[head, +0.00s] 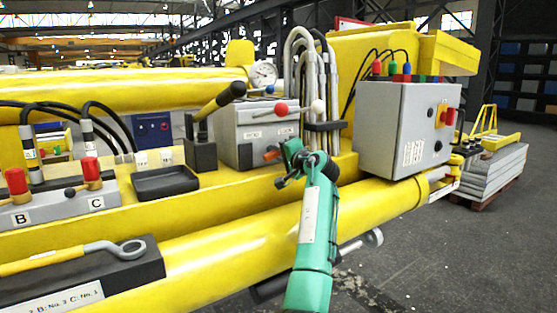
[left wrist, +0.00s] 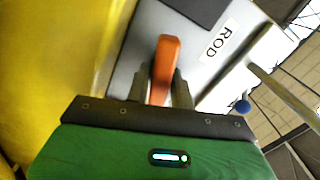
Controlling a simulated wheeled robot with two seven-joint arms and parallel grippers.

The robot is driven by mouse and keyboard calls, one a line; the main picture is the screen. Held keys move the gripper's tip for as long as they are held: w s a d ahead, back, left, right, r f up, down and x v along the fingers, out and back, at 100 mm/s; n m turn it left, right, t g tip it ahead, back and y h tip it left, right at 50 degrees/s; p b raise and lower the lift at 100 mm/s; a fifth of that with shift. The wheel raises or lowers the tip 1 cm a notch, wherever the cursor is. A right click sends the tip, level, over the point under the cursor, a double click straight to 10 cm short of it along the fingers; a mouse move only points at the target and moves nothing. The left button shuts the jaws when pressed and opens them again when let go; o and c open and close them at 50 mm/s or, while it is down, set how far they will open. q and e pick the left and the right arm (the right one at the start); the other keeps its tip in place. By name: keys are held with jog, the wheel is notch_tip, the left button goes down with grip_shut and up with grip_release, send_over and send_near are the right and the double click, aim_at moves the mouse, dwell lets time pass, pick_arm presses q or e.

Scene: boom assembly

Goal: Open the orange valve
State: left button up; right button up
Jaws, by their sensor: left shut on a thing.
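The orange valve (head: 271,155) is a small handle low on the front of a grey box (head: 245,135) on the yellow boom. In the left wrist view, the orange valve (left wrist: 168,55) stands out from a grey face beside a label reading ROD. My left gripper (head: 284,161) is at the valve, at the end of my green arm. In the left wrist view, the dark fingers of my left gripper (left wrist: 162,85) are shut on the valve, one on each side. The fingers and the gripper body hide the valve's near end. My right gripper is not in view.
A larger grey control box (head: 400,130) with a red knob is further right. A black tray (head: 165,182) lies left.

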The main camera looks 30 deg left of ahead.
pick_arm(q)
jog(key=n+b, duration=0.1)
jog(key=n, duration=0.1)
jog(key=n+b, duration=0.3)
jog(key=shift+f+n, duration=0.25)
jog(key=shift+n, duration=0.05)
jog(key=n+b, duration=0.2)
jog(key=n, duration=0.1)
jog(key=shift+n, duration=0.3)
jog(key=n+b, duration=0.2)
jog(key=n, duration=0.1)
jog(key=shift+n, duration=0.4)
grip_shut()
grip_release()
jog(key=shift+r+n+b, duration=0.1)
jog(key=shift+n+b, duration=0.2)
jog(key=shift+n, duration=0.5)
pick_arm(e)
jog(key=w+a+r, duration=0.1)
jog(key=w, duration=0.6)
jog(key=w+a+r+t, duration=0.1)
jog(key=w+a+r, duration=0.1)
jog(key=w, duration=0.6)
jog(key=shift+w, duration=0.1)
pick_arm(q)
jog(key=o, duration=0.9)
jog(key=shift+c, duration=0.2)
jog(key=shift+r, duration=0.1)
